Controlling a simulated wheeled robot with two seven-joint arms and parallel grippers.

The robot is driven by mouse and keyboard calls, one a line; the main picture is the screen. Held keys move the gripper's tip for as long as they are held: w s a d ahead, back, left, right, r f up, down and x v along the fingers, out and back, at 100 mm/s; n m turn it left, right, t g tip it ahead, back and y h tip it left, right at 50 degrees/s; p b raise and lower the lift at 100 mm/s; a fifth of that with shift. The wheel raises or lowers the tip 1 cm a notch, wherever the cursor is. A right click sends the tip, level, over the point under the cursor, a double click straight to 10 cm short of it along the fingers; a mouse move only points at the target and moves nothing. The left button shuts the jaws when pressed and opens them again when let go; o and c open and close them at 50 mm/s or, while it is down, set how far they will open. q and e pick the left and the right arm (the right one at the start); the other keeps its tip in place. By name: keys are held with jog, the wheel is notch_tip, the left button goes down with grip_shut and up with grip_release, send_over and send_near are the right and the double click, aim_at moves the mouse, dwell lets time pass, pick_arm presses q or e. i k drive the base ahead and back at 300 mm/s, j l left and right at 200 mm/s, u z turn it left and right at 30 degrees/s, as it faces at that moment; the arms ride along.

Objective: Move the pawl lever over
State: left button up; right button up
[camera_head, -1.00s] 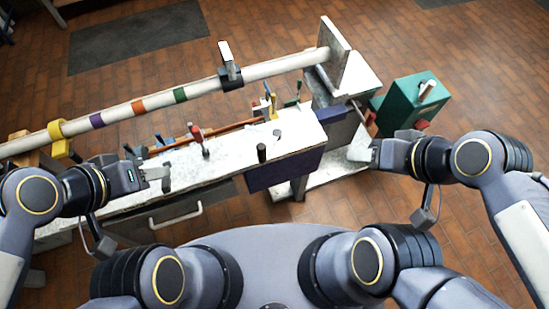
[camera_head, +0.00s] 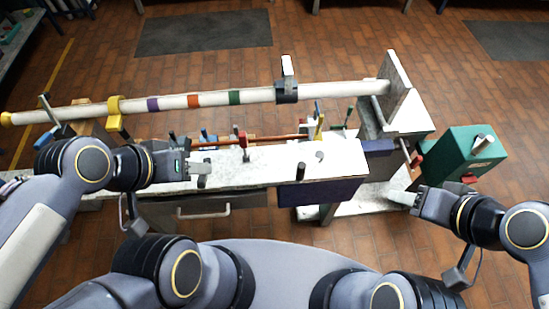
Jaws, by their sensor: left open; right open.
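I cannot tell for certain which part is the pawl lever. Candidates are a red-topped lever (camera_head: 243,141) upright on the white bench top, a yellow lever (camera_head: 319,127) behind it, and a dark peg (camera_head: 301,171) near the front edge. A teal housing (camera_head: 462,157) with a light-coloured handle (camera_head: 483,142) stands at the right. My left gripper (camera_head: 207,170) is open and empty over the bench, left of and below the red-topped lever. My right gripper (camera_head: 391,196) is open and empty in front of the teal housing, to its lower left.
A long white mast (camera_head: 330,90) with coloured bands lies behind the bench, with a black clamp (camera_head: 287,93) and a yellow collar (camera_head: 114,112). Its right end meets an upright plate (camera_head: 398,88). The bench (camera_head: 340,157) has a drawer handle (camera_head: 204,214).

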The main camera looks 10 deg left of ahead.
aim_at(242, 136)
jog(key=j+u, duration=0.95)
jog(key=j, duration=0.15)
